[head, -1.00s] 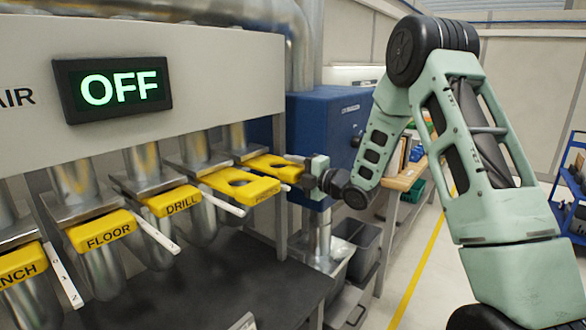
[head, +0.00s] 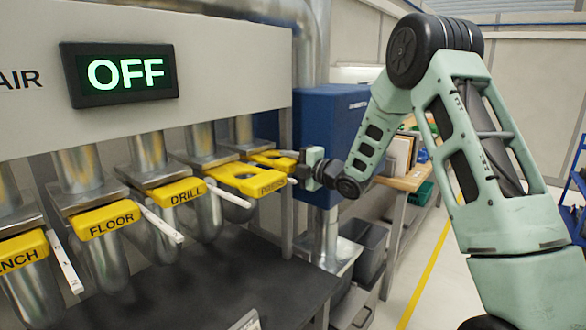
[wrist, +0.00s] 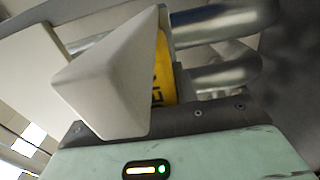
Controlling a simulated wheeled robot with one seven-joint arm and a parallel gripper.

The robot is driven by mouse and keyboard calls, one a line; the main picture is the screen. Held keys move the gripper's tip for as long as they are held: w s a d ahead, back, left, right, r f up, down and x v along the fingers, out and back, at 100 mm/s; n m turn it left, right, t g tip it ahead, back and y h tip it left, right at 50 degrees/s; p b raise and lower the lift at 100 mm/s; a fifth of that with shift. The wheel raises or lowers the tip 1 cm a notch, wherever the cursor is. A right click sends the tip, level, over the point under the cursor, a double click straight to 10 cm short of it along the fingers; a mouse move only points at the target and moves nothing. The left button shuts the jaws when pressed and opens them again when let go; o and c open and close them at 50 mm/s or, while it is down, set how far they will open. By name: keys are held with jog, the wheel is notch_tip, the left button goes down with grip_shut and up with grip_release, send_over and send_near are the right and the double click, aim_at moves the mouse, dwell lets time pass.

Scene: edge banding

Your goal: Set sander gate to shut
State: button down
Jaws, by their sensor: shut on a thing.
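A row of yellow gates runs along the duct manifold. The nearer ones read BENCH (partly cut off) (head: 22,250), FLOOR (head: 108,219) and DRILL (head: 180,192). My gripper (head: 300,162) is shut on the outer end of this farthest gate. In the wrist view a pale finger (wrist: 115,75) covers most of a yellow plate (wrist: 163,72) with partial black letters.
A display (head: 122,73) reads OFF above the gates. White levers (head: 160,224) stick out between the gates. A blue cabinet (head: 330,130) stands behind my gripper, and grey bins (head: 362,245) are below. A dark bench top (head: 225,285) lies under the pipes.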

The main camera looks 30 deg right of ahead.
jog(key=c, duration=1.1)
grip_release()
jog(key=shift+s+d, duration=0.1)
jog(key=shift+s, duration=0.05)
jog(key=b+v, duration=0.6)
jog(key=v, duration=1.1)
jog(key=shift+s+b, duration=0.1)
jog(key=shift+b, duration=0.2)
